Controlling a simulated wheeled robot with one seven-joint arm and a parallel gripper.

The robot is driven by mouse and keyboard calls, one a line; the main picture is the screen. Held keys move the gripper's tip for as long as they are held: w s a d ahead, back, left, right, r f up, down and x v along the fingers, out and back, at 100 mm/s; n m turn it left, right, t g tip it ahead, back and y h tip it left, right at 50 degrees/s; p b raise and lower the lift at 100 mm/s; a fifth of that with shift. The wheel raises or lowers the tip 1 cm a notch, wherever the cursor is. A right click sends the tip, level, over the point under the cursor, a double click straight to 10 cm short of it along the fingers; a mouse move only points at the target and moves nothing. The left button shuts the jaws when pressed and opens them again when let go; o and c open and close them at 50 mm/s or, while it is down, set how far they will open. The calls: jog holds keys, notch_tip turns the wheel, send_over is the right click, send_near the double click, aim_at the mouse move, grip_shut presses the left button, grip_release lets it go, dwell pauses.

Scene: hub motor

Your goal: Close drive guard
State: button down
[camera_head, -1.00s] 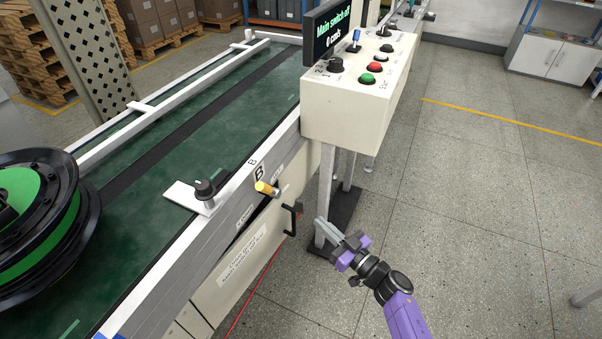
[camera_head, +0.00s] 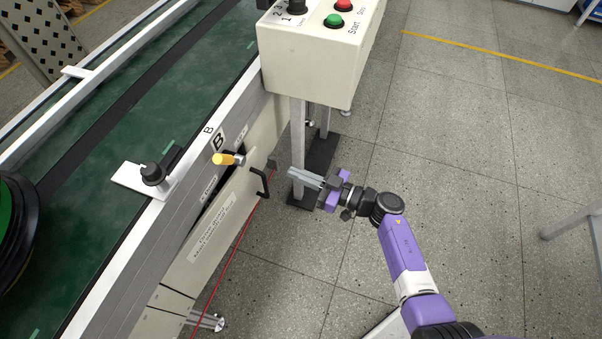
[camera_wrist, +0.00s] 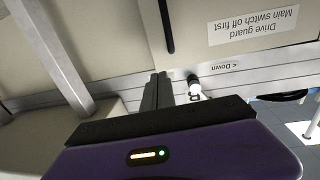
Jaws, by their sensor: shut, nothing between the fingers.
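The drive guard (camera_head: 222,222) is a pale panel on the conveyor's side with a label and a black bar handle (camera_head: 261,183). A dark gap shows along its upper edge, so it appears to lean out from the frame. In the wrist view the guard (camera_wrist: 222,62) and its handle (camera_wrist: 166,25) appear upside down. A yellow-handled latch (camera_head: 228,159) sticks out of the frame above the guard. My gripper (camera_head: 291,173) is shut and empty, just right of the handle and apart from it. Its fingers (camera_wrist: 158,90) show in the wrist view.
The control box (camera_head: 318,62) stands on grey legs (camera_head: 298,150) close behind my gripper. A black knob on a white plate (camera_head: 152,174) sits at the belt's edge. A red cable (camera_head: 238,247) runs along the floor below the guard. The floor to the right is largely clear.

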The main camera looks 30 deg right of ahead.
aim_at(255, 157)
jog(key=b+x, duration=0.2)
jog(key=x, duration=0.8)
jog(key=shift+w+a, duration=0.1)
